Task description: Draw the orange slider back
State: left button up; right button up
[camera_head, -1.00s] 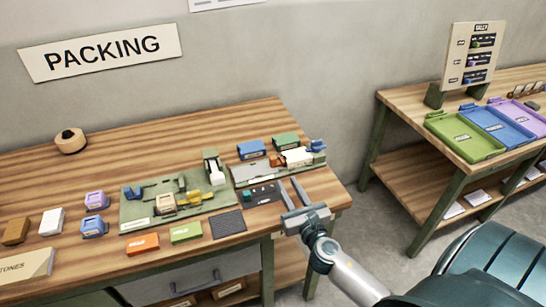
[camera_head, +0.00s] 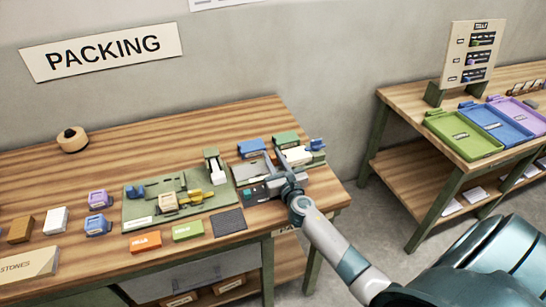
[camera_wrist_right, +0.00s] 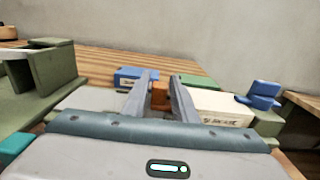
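The orange slider (camera_wrist_right: 159,96) shows in the right wrist view as a small orange-brown block between my right gripper's two fingers. I cannot tell whether either finger touches it. My right gripper (camera_head: 276,163) is over the right-hand green fixture (camera_head: 248,196) in the head view, its fingers apart and pointing toward the back of the table. The slider is hidden or too small to make out in the head view. My left gripper is not in view.
Beside the slider are a blue block (camera_head: 251,148), a green block (camera_head: 286,139) and a white block (camera_head: 298,156). A dark mat (camera_head: 228,222) lies in front. Another green fixture (camera_head: 140,212) stands to the left. The table's back left is mostly clear.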

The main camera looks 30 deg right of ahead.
aim_at(262, 168)
grip_shut()
jog(key=shift+w+a, duration=0.3)
jog(key=shift+a, duration=0.7)
jog(key=shift+w+a, duration=0.25)
jog(key=shift+a, duration=0.75)
grip_release()
jog(key=shift+s, duration=0.15)
jog(key=b+v, duration=0.2)
jog(key=v, duration=1.3)
jog(key=shift+s+f, duration=0.15)
jog(key=shift+s, duration=0.2)
jog(key=shift+s+a+b, duration=0.15)
jog(key=shift+s+b, duration=0.15)
jog(key=shift+s, duration=0.45)
